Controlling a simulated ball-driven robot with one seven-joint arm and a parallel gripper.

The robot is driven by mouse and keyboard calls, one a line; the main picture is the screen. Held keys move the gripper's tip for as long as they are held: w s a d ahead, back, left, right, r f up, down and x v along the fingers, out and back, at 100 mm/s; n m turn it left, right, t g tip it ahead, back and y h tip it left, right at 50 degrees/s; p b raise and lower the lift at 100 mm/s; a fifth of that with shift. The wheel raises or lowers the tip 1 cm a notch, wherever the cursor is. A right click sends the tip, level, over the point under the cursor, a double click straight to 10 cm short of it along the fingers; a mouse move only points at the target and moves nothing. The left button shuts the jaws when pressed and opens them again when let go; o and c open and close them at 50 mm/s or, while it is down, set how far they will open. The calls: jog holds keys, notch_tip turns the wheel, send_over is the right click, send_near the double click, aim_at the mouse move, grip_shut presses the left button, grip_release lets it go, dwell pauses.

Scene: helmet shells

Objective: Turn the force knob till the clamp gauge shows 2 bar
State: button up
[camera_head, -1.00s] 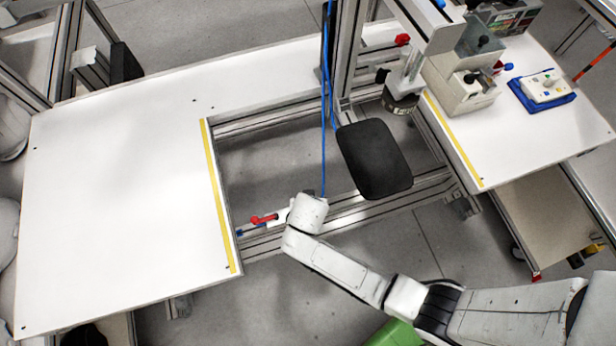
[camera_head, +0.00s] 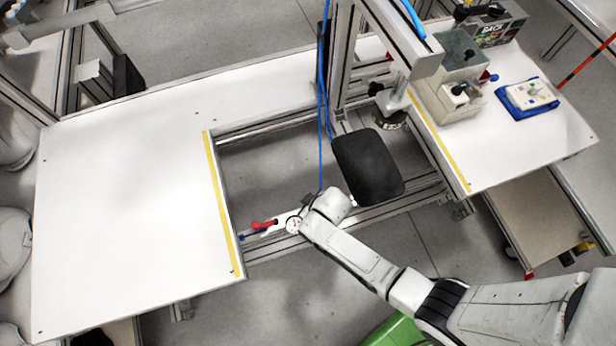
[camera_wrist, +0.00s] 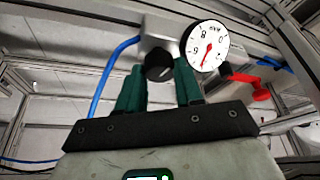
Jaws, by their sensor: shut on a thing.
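The black force knob (camera_wrist: 158,66) sits on a grey block with a blue hose, between the tips of my green-fingered gripper (camera_wrist: 159,78) in the wrist view. My gripper is shut on the knob. The round white clamp gauge (camera_wrist: 207,46) is just right of the fingers, its dial turned in the picture. Its red needle points down and slightly left in the picture; I cannot read the exact value. In the head view the gauge (camera_head: 293,225) shows small beside my wrist, which hides the knob and fingers.
A red lever (camera_head: 264,225) lies left of the gauge. A dark pad (camera_head: 368,165) stands close to the right of my wrist. A blue hose (camera_head: 322,120) hangs behind. The white table (camera_head: 120,210) at left is clear.

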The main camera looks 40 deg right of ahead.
jog(key=shift+n, duration=0.5)
jog(key=o, duration=1)
